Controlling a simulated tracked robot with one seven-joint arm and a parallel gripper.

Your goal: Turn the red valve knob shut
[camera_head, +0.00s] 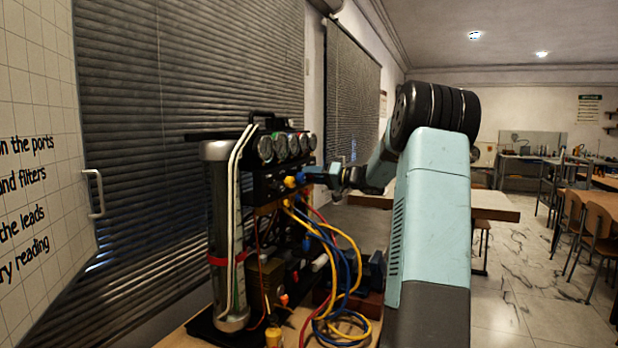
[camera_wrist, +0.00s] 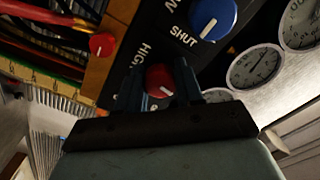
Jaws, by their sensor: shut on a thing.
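The red valve knob (camera_wrist: 159,77) sits on the dark panel in the wrist view, between the two fingers of my gripper (camera_wrist: 161,84). The fingers are shut on it, one at each side. A short white mark shows on its face, toward the lower right. Part of the knob and its lettering is covered by the fingers; "HIGH" shows beside it. In the head view my gripper (camera_head: 318,174) reaches the front of the gauge rig (camera_head: 263,188), and I cannot make out the red knob there.
A blue knob (camera_wrist: 213,17) marked "SHUT" and a smaller red knob (camera_wrist: 102,44) are close by. Round gauges (camera_wrist: 255,66) line the panel. Yellow and blue hoses (camera_head: 345,270) hang below my gripper. A clear column (camera_head: 217,230) stands at the rig's left.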

